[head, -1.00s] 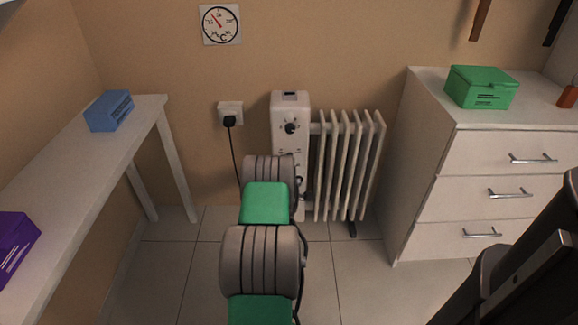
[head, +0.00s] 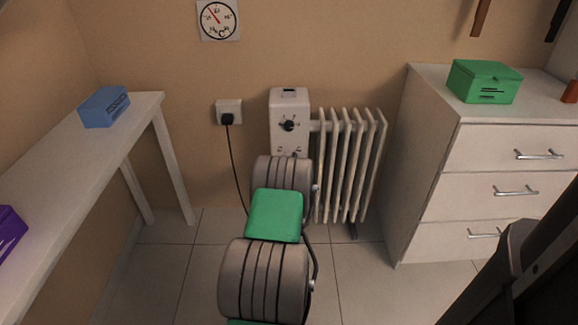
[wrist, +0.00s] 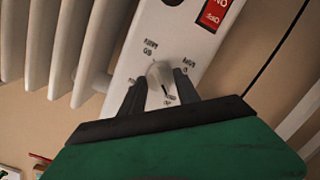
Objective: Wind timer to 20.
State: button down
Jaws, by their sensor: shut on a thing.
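The white heater (head: 288,97) stands against the wall. A dark upper dial (head: 289,125) shows on its front panel in the head view, with my arm below it. In the wrist view my gripper (wrist: 163,84) is shut on the pale timer knob (wrist: 160,76), one dark finger on each side. A dark pointer line shows on the knob. Small marks surround it, too small to read with certainty. In the head view my gripper and this knob are hidden behind my arm.
A red switch (wrist: 214,14) sits on the panel near the knob. Ribbed radiator fins (head: 350,165) stand beside the panel. A cord runs from the wall socket (head: 229,112). A white table (head: 150,110) stands left, a drawer unit (head: 430,150) right.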

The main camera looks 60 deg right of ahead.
jog(key=shift+m+b, duration=0.35)
jog(key=shift+m, duration=0.45)
jog(key=shift+t, duration=0.3)
jog(key=shift+y, duration=0.3)
jog(key=c, duration=0.9)
grip_release()
jog(key=shift+s, duration=0.1)
jog(key=p+v, duration=0.2)
jog(key=v, duration=0.5)
jog(key=shift+s+a, duration=0.15)
jog(key=shift+a, duration=0.2)
